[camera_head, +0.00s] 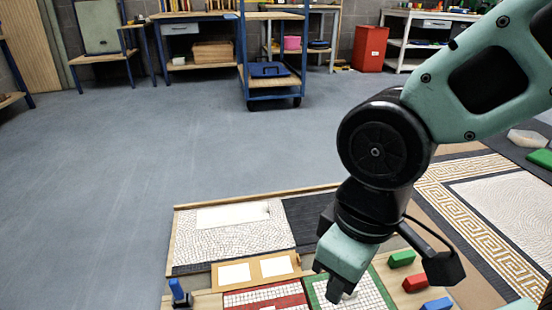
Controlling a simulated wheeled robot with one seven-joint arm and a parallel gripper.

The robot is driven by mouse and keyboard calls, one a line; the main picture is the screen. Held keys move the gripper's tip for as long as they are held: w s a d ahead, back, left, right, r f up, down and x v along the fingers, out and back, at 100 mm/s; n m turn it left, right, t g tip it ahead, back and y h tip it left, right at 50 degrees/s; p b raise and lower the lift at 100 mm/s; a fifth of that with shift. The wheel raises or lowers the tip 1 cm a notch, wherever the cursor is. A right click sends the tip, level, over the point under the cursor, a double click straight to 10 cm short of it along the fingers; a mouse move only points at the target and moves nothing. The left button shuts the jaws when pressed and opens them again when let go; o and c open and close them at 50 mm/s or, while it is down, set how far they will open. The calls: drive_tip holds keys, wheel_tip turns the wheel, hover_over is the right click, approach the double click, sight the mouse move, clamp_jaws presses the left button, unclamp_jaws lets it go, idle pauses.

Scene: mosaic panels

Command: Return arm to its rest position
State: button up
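My teal and black arm reaches in from the upper right and bends down in front of the mosaic panels. My gripper (338,290) points downward over a green-framed white grid panel (376,290), near the bottom of the view. Its dark fingertips are small and partly covered by the teal hand, so I cannot tell whether they are open or shut. I see no object between them. I cannot tell whether they touch the panel.
Green (402,259), red (415,282) and blue (437,304) blocks lie right of my gripper. A red-framed panel (265,295) and a blue-handled tool (178,292) lie left. A blue cart (270,75) and red bin (371,48) stand behind. The grey floor at left is clear.

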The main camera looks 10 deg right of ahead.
wheel_tip(320, 180, up, 48)
drive_tip(key=p, duration=4.6)
drive_tip(key=shift+p, duration=0.35)
